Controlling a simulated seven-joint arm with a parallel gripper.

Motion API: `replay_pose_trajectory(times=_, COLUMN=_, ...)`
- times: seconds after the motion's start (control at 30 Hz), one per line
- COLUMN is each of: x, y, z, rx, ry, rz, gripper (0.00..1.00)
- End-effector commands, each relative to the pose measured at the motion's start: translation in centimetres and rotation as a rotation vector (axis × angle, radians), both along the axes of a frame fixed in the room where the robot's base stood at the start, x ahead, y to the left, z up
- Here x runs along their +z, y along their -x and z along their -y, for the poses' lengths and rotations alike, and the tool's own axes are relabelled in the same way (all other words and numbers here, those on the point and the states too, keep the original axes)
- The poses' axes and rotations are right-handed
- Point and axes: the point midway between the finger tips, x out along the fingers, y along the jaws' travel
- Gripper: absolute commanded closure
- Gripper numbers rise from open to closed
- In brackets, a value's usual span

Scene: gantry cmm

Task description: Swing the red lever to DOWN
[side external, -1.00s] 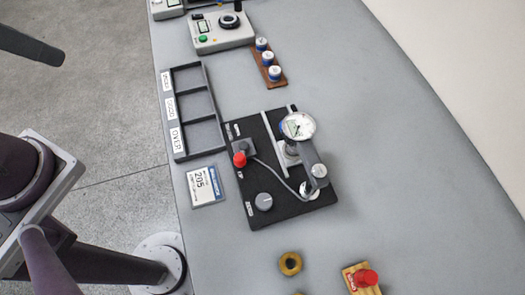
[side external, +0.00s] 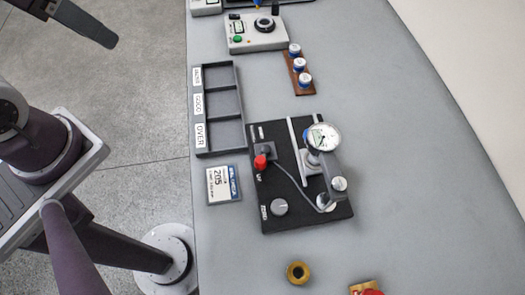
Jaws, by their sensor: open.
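The red lever (side external: 261,162) has a red knob and sits at a small grey block (side external: 267,149) on the left part of a black base plate (side external: 300,215). A white label reading UP lies just below the red knob. Another white label above the block is too small to read. A grey cable runs from the block to the foot of a dial gauge (side external: 323,138) on the same plate. My gripper (side external: 105,34) shows partly at the top left, open, with no object seen in it. It is over the floor, well apart from the lever.
A three-slot tray (side external: 239,73) and a 205 card (side external: 224,186) lie left of the plate. A grey knob (side external: 279,207) is on the plate. Blue-topped pieces (side external: 300,65) and a control box (side external: 255,35) stand behind. A brass ring (side external: 298,272) lies in front. The right side is clear.

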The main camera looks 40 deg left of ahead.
Motion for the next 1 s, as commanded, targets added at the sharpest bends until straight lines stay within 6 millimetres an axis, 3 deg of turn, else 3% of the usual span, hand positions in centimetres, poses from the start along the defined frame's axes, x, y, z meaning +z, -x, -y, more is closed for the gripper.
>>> replay_pose_trajectory(times=0.23, x=-7.9, y=-6.6, z=4.6, rx=0.259, ry=0.131, rz=-0.345, gripper=0.59)
replay_pose_trajectory(times=0.4, x=-14.9, y=-8.4, z=10.5, rx=0.499, ry=0.345, rz=-0.638, gripper=0.59)
replay_pose_trajectory(times=0.5, x=-17.4, y=-8.6, z=14.4, rx=0.652, ry=0.487, rz=-0.814, gripper=0.59)
replay_pose_trajectory(times=0.63, x=-18.5, y=-8.8, z=18.1, rx=0.815, ry=0.623, rz=-0.987, gripper=0.59)
replay_pose_trajectory(times=0.83, x=-19.2, y=-8.8, z=20.3, rx=0.900, ry=0.687, rz=-1.074, gripper=0.59)
replay_pose_trajectory(times=1.0, x=-21.6, y=-7.7, z=22.3, rx=0.897, ry=0.683, rz=-1.074, gripper=0.59)
